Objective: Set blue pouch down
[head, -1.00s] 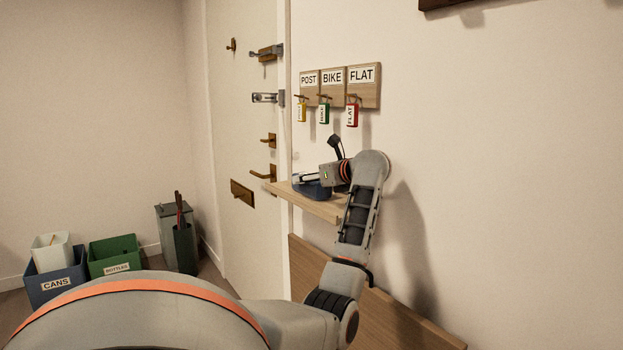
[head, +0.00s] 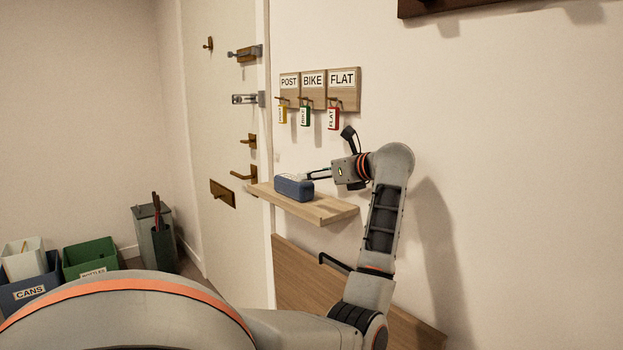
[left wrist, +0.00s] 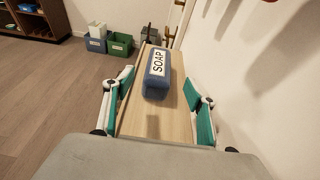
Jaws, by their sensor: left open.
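The blue pouch (head: 294,188) rests on the light wooden shelf (head: 322,212), towards its door end. In the left wrist view the blue pouch (left wrist: 158,88) lies flat with its white SOAP label facing up. My left gripper (head: 316,175) is open and empty, just to the right of the pouch in the head view. In the left wrist view its fingers are spread wide, with gaps to the pouch on both sides. My right gripper is in neither current view.
Above the shelf, a key rack (head: 318,90) holds yellow, green and red tags. The door (head: 225,130) with its handles is left of the shelf. CANS (head: 30,290) and BOTTLES (head: 90,258) bins stand on the floor. The shelf's near part is bare.

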